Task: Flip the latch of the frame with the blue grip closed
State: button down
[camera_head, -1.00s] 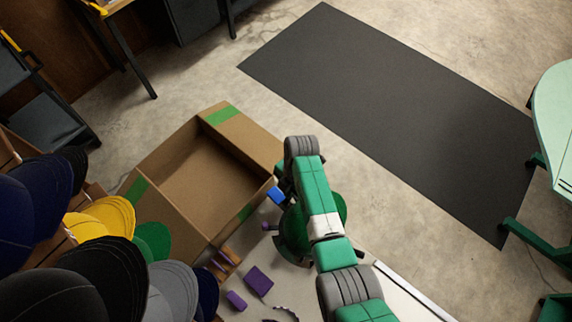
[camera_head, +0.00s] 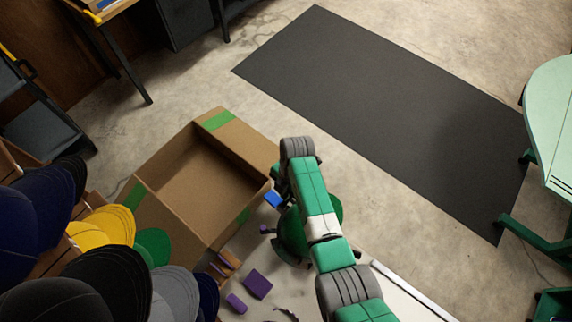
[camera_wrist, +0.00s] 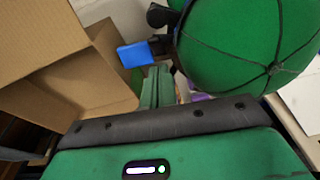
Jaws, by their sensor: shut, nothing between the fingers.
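The blue grip (camera_wrist: 135,54) is a small blue block on a dark lever at the side of a rounded green cap (camera_wrist: 245,45). In the head view the blue grip (camera_head: 273,199) shows beside the box corner, with the green cap (camera_head: 290,235) partly hidden behind my arm. My gripper (camera_wrist: 157,74) is shut and empty. In the wrist view its narrow green fingers are just right of and below the blue grip; I cannot tell whether they touch it. The frame under the cap is mostly hidden, and the latch position is unclear.
An open cardboard box (camera_head: 185,195) stands close left of the blue grip. Purple blocks (camera_head: 258,284) lie on the pale table (camera_head: 330,288). Several stacked caps (camera_head: 110,275) fill the lower left. A dark mat (camera_head: 390,110) lies on the open floor beyond.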

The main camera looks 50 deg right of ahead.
jog(key=d+r+p, duration=0.1)
jog(key=d+r, duration=0.5)
jog(key=d, duration=0.1)
jog(key=shift+s+r, duration=0.25)
jog(key=shift+r, duration=0.05)
dwell(0.4)
